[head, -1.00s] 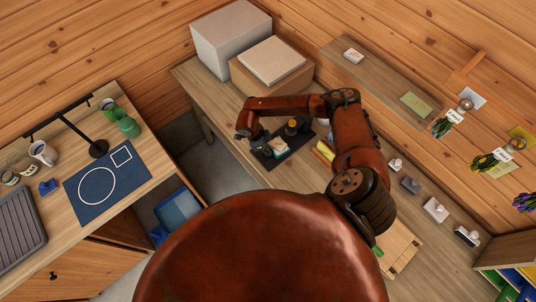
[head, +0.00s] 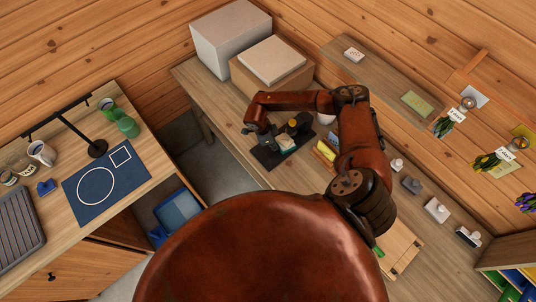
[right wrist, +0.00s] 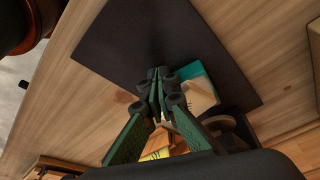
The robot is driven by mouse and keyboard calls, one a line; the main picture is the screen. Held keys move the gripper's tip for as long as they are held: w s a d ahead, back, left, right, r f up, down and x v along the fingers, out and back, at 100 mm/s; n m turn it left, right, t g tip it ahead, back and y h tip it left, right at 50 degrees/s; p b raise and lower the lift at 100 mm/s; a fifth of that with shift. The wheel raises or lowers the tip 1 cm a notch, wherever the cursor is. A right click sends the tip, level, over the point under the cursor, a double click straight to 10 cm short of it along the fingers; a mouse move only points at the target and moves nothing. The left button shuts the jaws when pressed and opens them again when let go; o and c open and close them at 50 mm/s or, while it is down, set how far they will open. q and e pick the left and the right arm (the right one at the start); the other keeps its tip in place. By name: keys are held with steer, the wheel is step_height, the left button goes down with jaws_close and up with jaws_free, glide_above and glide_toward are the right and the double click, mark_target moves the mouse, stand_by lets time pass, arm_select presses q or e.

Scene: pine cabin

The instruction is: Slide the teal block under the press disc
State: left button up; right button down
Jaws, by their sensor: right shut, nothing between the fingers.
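The teal block (head: 286,144) lies on a flat black base plate (head: 266,159) on the wooden bench. In the right wrist view the block (right wrist: 196,71) shows a teal side and a pale cream face. My right gripper (head: 270,138) is shut and empty, low over the plate on the block's left. In the right wrist view its fingertips (right wrist: 161,80) are close beside the block; I cannot tell whether they touch. A dark press (head: 303,126) stands just behind the block. Its disc is not clearly distinguishable. My left gripper is out of view.
A yellow item (head: 326,150) lies right of the press. Cardboard and grey boxes (head: 230,40) stand at the back. Several small stamps line the bench's right side. A separate table at left holds a blue mat (head: 130,178). Bare bench lies left of the plate.

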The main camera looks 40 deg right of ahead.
mark_target(281, 141)
steer(key=shift+w+d+b, duration=0.15)
steer(key=shift+d+b, duration=0.55)
steer(key=shift+d, duration=1.75)
steer(key=shift+a+r+p, duration=0.35)
steer(key=shift+a, duration=0.35)
steer(key=shift+a+r+p, duration=0.3)
steer(key=shift+a+r, duration=0.05)
steer(key=shift+a, duration=0.6)
steer(key=shift+a+r+p, duration=0.3)
steer(key=shift+a, duration=0.6)
steer(key=shift+d, duration=0.15)
steer(key=d, duration=0.1)
steer(key=d+f+b, duration=0.1)
steer(key=d, duration=0.1)
steer(key=d+f+b, duration=0.1)
steer(key=shift+d, duration=0.25)
steer(key=shift+a, duration=0.45)
